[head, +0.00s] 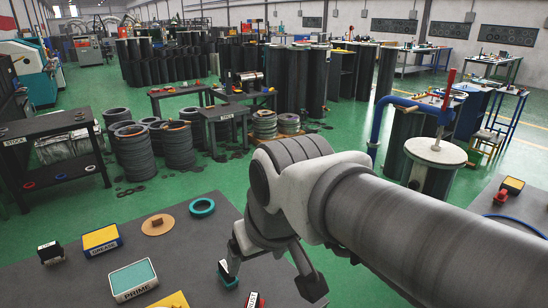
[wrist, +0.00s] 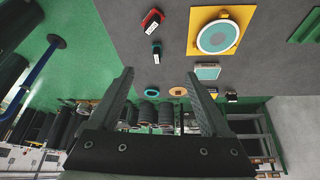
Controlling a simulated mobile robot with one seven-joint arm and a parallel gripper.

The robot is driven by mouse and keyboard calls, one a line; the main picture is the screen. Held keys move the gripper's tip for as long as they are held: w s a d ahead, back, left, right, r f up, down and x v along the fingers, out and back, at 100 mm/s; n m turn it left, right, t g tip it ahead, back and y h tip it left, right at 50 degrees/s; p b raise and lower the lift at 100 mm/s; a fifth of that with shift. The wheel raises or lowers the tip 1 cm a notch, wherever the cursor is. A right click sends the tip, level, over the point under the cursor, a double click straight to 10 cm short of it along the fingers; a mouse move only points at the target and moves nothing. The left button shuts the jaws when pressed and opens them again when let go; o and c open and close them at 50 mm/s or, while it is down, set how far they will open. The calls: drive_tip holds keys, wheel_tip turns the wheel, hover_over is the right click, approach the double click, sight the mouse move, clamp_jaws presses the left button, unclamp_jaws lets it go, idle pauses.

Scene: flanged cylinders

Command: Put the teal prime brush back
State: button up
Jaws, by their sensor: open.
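The teal prime brush, a small dark block with teal and a white label (head: 224,268), lies on the dark table by my gripper's left finger, which partly covers it in the head view. It also shows whole in the wrist view (wrist: 156,50), beyond my fingertips and apart from them. My gripper (head: 270,287) is open and empty above the table. Both fingers show in the wrist view (wrist: 160,74), with a clear gap between them. The PRIME pad (head: 134,280), a white box with a teal top, sits left of the brush; nothing lies on it.
A red labelled block (wrist: 151,20) lies near the brush. A yellow plate with a teal disc (wrist: 218,35) lies beside them. The yellow GREASE pad (head: 100,240), a black block (head: 50,253), a tan disc (head: 158,225) and a teal ring (head: 202,207) are farther back.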

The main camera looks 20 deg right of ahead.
drive_tip(key=shift+s+f, duration=0.15)
drive_tip(key=shift+s, duration=0.55)
drive_tip(key=shift+s+f, duration=0.1)
drive_tip(key=shift+s, duration=0.6)
idle(0.4)
